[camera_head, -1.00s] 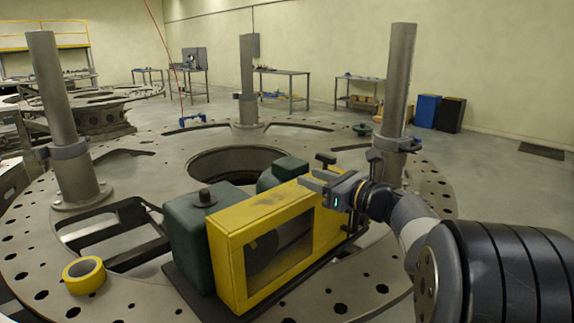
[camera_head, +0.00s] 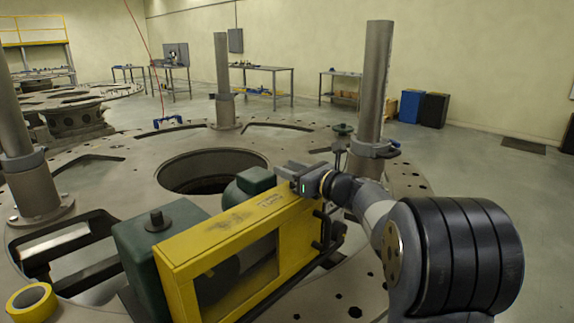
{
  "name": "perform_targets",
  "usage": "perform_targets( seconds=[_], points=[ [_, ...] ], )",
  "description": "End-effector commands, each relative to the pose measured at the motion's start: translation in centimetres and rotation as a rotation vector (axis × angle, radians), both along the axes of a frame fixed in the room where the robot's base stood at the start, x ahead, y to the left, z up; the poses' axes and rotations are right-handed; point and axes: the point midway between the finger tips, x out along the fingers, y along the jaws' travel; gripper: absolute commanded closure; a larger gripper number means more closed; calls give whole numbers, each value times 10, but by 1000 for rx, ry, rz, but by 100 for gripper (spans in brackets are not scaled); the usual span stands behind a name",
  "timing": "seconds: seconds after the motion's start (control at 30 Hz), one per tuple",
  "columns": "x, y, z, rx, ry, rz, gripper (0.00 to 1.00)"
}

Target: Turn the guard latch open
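The yellow guard (camera_head: 225,240) is a box-like frame with a window, standing over a dark green machine (camera_head: 160,240) on the turret plate. At its right end are dark bar-like parts (camera_head: 326,228); I cannot tell whether one is the latch. My gripper (camera_head: 284,171) reaches in from the right, at the top far corner of the guard, close above it. Its grey body with a green light shows, but the fingertips are small and partly hidden. I cannot tell if it touches anything or how wide it is open.
The round turret plate (camera_head: 410,180) has many holes and a large central opening (camera_head: 205,170). Grey posts (camera_head: 374,85) rise from it, one right behind my arm. A yellow tape roll (camera_head: 32,301) lies at the left. Benches and a blue bin (camera_head: 411,106) stand farther back.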

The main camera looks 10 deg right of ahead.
Motion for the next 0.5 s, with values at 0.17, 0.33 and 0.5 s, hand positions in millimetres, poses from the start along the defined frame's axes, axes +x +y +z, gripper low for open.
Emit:
perform_targets(
  seconds=[0.17, 0.33, 0.5],
  points=[
    [9, 7, 0, 0, 0, 1, 62],
    [10, 7, 0, 0, 0, 0, 62],
    [10, 7, 0, 0, 0, 0, 68]
  ],
)
